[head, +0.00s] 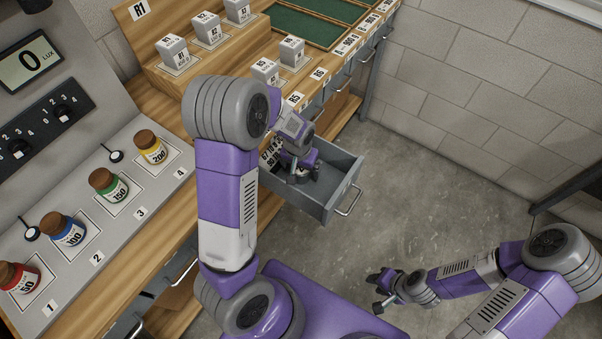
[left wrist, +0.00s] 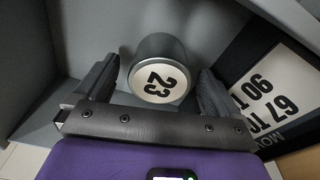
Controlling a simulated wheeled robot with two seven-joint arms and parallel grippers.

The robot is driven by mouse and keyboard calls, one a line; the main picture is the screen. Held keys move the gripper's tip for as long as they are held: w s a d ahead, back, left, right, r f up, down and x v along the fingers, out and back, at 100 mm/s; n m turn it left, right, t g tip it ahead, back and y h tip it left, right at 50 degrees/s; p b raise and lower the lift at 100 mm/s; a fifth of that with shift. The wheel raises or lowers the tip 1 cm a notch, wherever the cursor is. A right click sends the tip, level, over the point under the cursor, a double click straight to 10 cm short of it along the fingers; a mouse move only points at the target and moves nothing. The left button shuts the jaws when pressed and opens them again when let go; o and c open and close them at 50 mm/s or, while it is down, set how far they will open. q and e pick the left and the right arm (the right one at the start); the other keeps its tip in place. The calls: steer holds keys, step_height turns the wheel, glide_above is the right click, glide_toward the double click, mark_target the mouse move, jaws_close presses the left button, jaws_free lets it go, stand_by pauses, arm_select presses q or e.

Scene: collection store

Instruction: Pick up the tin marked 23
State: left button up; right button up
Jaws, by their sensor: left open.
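The tin marked 23 (left wrist: 158,72) is a grey cylinder with a white label on its end, inside the open drawer (head: 326,205). In the left wrist view it stands between the two fingers of my left gripper (left wrist: 155,88), which is open around it with gaps at the sides. In the head view my left gripper (head: 303,176) reaches down into the drawer, and I cannot clearly make out the tin there. My right gripper (head: 375,292) is away from the drawer, above the floor, with its fingers apart and empty.
Drawer walls surround the gripper. Grey labelled blocks (head: 265,70) stand on the wooden bench above. A grey panel at left holds several coloured jars (head: 109,184). The floor (head: 430,190) to the right is clear.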

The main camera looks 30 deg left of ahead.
arm_select(q)
steer(key=shift+f, duration=0.3)
steer(key=shift+r, duration=0.1)
steer(key=shift+c, duration=0.2)
steer(key=c, duration=1.1)
